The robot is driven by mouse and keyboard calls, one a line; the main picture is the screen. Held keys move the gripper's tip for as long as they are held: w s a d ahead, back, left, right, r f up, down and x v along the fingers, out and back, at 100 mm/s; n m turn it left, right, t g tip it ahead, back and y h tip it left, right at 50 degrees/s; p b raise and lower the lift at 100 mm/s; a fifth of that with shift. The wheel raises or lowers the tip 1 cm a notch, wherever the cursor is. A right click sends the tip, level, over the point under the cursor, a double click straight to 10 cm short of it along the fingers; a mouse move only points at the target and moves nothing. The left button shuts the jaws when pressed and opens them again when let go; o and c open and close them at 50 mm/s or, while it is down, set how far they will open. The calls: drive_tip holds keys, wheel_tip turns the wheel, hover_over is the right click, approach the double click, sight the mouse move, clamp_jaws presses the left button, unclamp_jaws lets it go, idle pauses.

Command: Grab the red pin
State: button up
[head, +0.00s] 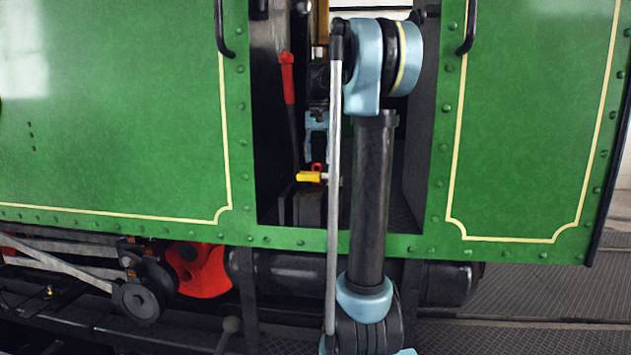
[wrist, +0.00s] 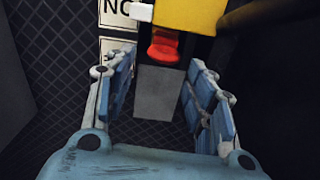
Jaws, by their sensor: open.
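The red pin (wrist: 165,47) shows in the wrist view, beside a yellow block (wrist: 188,14) and above a grey block (wrist: 160,93). In the head view a small red loop (head: 317,167) shows at the yellow piece (head: 309,176) inside the cab doorway. My gripper (wrist: 162,62) is open, with one blue finger on each side of the pin's line and nothing between them. In the head view my gripper (head: 317,140) is just above the yellow piece, partly hidden by my arm. Whether a finger touches the pin cannot be told.
A red-handled lever (head: 287,78) stands in the doorway left of my gripper. Green tram panels (head: 110,110) with handrails flank the narrow opening. A white sign (wrist: 115,14) and dark patterned floor (wrist: 60,60) show in the wrist view. A dark surface lies close on the right.

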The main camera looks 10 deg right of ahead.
drive_tip(key=shift+s+a+f, duration=0.1)
drive_tip(key=shift+a+f, duration=0.05)
drive_tip(key=shift+f, duration=2.6)
drive_tip(key=shift+c, duration=0.2)
drive_tip(key=c, duration=1.1)
